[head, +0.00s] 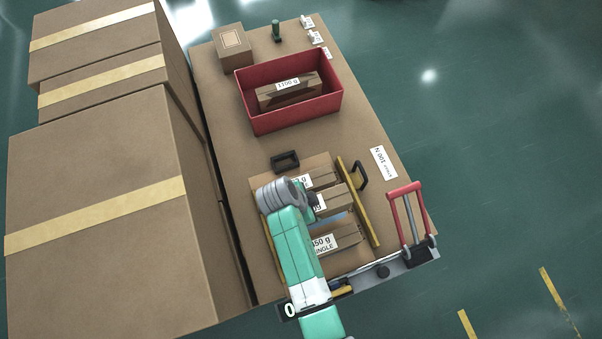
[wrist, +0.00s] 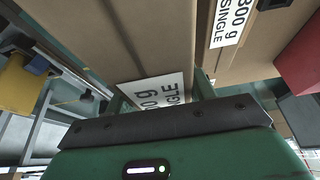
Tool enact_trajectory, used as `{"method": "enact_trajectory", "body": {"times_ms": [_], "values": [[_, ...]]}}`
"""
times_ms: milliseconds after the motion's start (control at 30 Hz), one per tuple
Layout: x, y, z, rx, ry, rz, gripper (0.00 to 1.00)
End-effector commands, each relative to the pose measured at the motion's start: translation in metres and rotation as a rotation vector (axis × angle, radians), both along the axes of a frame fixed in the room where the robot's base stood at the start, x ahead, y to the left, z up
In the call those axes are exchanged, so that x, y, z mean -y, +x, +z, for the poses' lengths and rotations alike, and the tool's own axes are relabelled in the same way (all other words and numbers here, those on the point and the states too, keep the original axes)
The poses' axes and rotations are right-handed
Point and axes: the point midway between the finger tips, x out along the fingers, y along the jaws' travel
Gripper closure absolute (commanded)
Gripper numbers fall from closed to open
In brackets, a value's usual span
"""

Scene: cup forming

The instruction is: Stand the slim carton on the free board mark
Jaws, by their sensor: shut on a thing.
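My gripper (head: 309,203) is shut on a brown carton, the slim carton (head: 334,199), over the board (head: 318,160) at the table's near end. In the wrist view the slim carton (wrist: 155,40) rises from my gripper, and its label, ending "0 g SINGLE", is partly covered by the jaw. My arm hides part of the board and the carton's lower end, so I cannot tell whether it touches the board. A pale blue patch (head: 341,218) shows beside it; I cannot tell whether this is the free mark.
Cartons stand on both sides: one behind (head: 322,178), and one marked 450 g (head: 345,238) in front. A yellow bar (head: 358,203) edges the board. A red bin (head: 291,117) holds a 1100 g carton (head: 300,93). Large boxes (head: 100,215) wall the left.

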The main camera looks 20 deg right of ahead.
Motion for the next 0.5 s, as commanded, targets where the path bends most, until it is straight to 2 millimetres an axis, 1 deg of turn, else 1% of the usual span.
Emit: {"method": "enact_trajectory", "body": {"times_ms": [333, 400, 500], "values": [[-0.001, 0.001, 0.004, 0.002, -0.002, 0.003, 0.89], [-0.001, 0.001, -0.006, 0.002, -0.002, 0.003, 0.89], [0.000, 0.001, -0.016, 0.002, -0.002, 0.003, 0.89]]}}
